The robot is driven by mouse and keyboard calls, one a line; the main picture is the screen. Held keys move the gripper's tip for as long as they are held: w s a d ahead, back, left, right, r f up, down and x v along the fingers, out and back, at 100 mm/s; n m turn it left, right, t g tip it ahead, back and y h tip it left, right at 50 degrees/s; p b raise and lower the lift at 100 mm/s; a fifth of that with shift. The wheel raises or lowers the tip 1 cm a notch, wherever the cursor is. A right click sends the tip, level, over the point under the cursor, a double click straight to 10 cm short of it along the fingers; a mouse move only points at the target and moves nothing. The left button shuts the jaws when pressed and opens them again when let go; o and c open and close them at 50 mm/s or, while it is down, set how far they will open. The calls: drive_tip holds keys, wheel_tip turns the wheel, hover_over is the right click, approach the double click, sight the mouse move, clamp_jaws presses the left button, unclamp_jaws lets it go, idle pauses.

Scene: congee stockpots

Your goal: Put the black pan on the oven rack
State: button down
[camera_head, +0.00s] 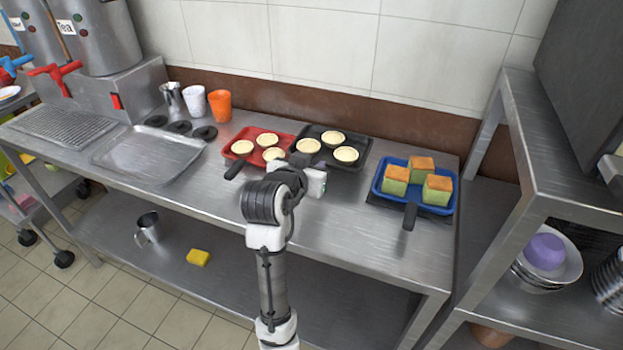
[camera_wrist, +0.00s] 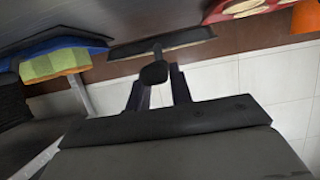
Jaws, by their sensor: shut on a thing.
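The black pan (camera_head: 360,136) sits at the back of the steel counter and holds several pale round tarts (camera_head: 346,154). My gripper (camera_wrist: 158,74) is shut on the pan's handle (camera_wrist: 153,74), which lies between the two fingers. In the head view my wrist covers the handle and the fingertips. The pan's edge (camera_wrist: 185,40) shows beyond the fingers in the wrist view. I cannot tell whether the pan touches the counter. No oven rack is clearly identifiable; a dark box (camera_head: 590,70) stands on the shelf unit at the upper right.
A red pan (camera_head: 262,134) with tarts is close to the black pan's left. A blue pan (camera_head: 428,206) with green-and-orange cake cubes stands to the right. An orange cup (camera_head: 221,105) is at the back left. The metal shelf unit (camera_head: 560,190) bounds the right side. The front counter is mostly clear.

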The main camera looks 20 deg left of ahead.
drive_tip(key=shift+f, duration=1.95)
drive_tip(key=c, duration=1.3)
unclamp_jaws()
drive_tip(key=shift+o, duration=0.2)
drive_tip(key=shift+s, duration=0.1)
drive_tip(key=v, duration=1.2)
drive_tip(key=shift+p, duration=0.3)
drive_tip(key=shift+a+r, duration=0.1)
